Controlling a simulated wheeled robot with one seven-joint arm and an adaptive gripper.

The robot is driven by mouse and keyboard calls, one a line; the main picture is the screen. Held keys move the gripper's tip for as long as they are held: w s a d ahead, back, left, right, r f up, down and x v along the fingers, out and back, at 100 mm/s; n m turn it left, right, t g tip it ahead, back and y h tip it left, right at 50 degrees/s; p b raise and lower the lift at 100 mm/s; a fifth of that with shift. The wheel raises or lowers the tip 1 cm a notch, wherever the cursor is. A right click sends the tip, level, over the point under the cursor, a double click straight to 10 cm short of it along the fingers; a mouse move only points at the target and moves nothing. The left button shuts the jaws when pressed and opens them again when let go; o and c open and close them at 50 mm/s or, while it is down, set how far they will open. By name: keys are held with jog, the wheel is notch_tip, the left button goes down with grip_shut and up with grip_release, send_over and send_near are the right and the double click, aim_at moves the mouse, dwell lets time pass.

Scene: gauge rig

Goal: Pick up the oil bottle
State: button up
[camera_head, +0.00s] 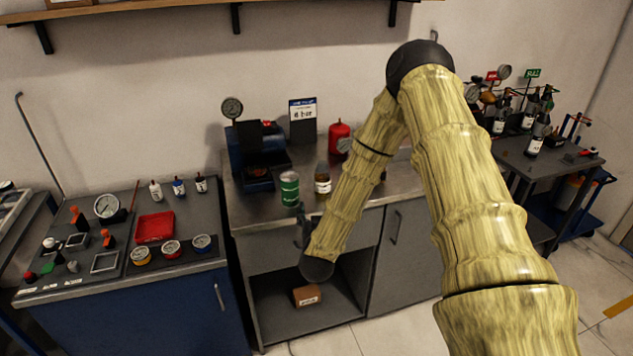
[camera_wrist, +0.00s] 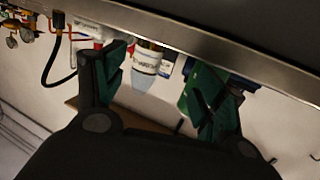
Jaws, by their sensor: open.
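The oil bottle appears to be the brown bottle with a white label (camera_head: 323,184), upright on the steel counter (camera_head: 405,172) just behind the green can (camera_head: 289,189) and to its right. In the wrist view, which looks upside down, a white-labelled bottle (camera_wrist: 148,62) shows beyond the gap between my fingers, not touching them. My gripper (camera_head: 304,217) is in front of the counter's front edge, partly hidden by my own arm. In the wrist view my gripper (camera_wrist: 165,85) is open and empty, its green-padded fingers apart.
A blue machine with a gauge (camera_head: 256,160) stands left on the counter; a red canister (camera_head: 339,137) stands behind the bottle. A small box (camera_head: 307,295) lies on the open shelf below. A bench at left holds a red tray (camera_head: 155,228) and gauges.

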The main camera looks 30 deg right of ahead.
aim_at(322, 183)
jog(key=shift+m+h, duration=0.5)
jog(key=shift+h, duration=0.3)
jog(key=w+d+r, duration=0.2)
jog(key=w+d, duration=0.1)
jog(key=w+d+r+p, duration=0.1)
jog(key=w+d, duration=0.1)
jog(key=shift+w+d, duration=0.15)
jog(key=shift+w, duration=0.1)
jog(key=shift+p+x, duration=1.25)
jog(key=shift+x, duration=1.7)
jog(key=shift+w+r, duration=0.1)
jog(key=shift+r, duration=0.05)
jog(key=c, duration=1.2)
